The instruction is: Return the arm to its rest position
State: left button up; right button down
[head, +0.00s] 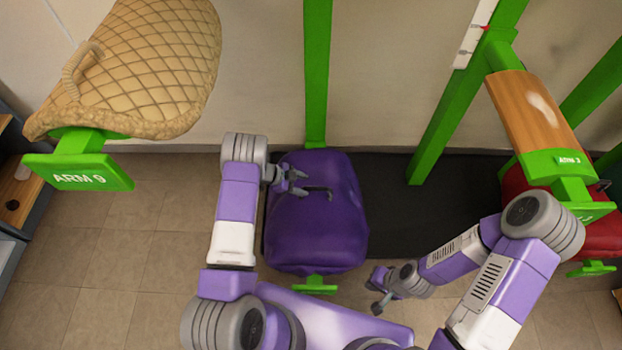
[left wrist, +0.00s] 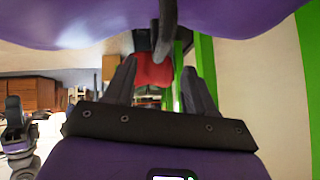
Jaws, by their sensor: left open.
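My left gripper (head: 300,184) is open, over the upper part of the purple saddle (head: 318,230) in the head view. The saddle's dark handle (head: 318,191) is just right of the fingertips. In the left wrist view the two fingers (left wrist: 160,85) stand wide apart, with the dark handle (left wrist: 165,30) hanging from the purple saddle (left wrist: 90,20) ahead between them. I cannot tell if a finger touches it. My right gripper (head: 379,303) hangs low, right of the purple saddle, and its jaw opening is unclear.
A tan quilted saddle (head: 150,65) sits on the green ARM 9 support (head: 80,172) at left. A wooden-topped ARM 3 support (head: 535,110) is at right, with a red saddle (head: 590,235) below it. Green posts (head: 318,70) rise behind. Tiled floor (head: 130,260) is clear at left.

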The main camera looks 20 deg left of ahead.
pick_arm(q)
jog(key=shift+s+a+r, duration=0.1)
jog(key=shift+a+r, duration=0.1)
jog(key=s+d+n+g+y, duration=0.1)
jog(key=s+d+n, duration=0.3)
jog(key=s, duration=0.5)
jog(key=s+d+r+n+g+y, duration=0.1)
jog(key=s+d+n, duration=0.3)
jog(key=s+n, duration=0.4)
jog(key=s+d+n+g+y, duration=0.2)
jog(key=s+d+n, duration=0.2)
jog(key=s, duration=0.5)
jog(key=shift+s+r+n, duration=0.25)
jog(key=shift+s+n, duration=0.15)
jog(key=shift+n, duration=0.7)
jog(key=shift+d, duration=0.1)
